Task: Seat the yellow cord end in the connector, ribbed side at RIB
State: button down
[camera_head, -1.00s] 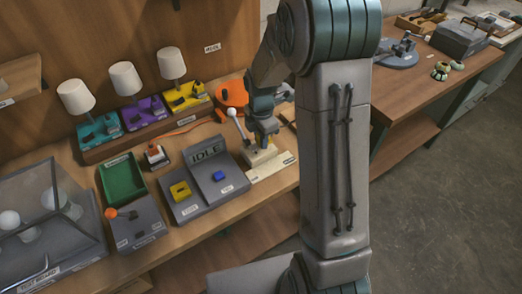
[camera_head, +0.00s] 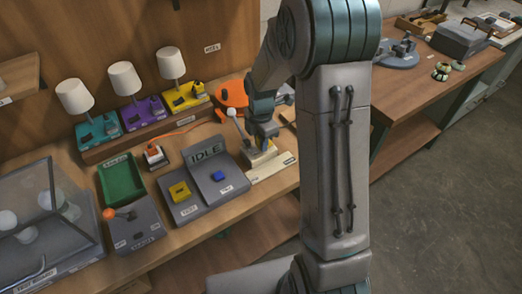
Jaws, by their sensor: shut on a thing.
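My gripper (camera_head: 262,143) points down over a pale fixture (camera_head: 264,160) at the right end of the bench. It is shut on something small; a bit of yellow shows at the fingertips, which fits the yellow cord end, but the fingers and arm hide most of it. I cannot make out the connector, the ribbed side or the RIB mark at this size. A white-knobbed lever (camera_head: 233,114) stands just left of my gripper, apparently on the same fixture.
A grey station reading IDLE (camera_head: 204,154) holds a yellow block (camera_head: 179,190) and a blue block (camera_head: 218,176). A green tray (camera_head: 122,180), an orange-handled box (camera_head: 133,222) and a clear case (camera_head: 45,225) are left. Several lamps (camera_head: 125,80) and an orange disc (camera_head: 230,92) stand behind.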

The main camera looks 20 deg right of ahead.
jog(key=shift+f+b, duration=0.45)
jog(key=shift+f, duration=0.1)
dwell(1.5)
jog(key=c, duration=1.2)
grip_release()
notch_tip(320, 180, up, 14)
jog(key=s+r+m+t, duration=0.2)
jog(key=s+m+t, duration=0.1)
jog(key=s+m, duration=1.8)
jog(key=shift+m+b, duration=0.3)
jog(key=shift+b, duration=0.1)
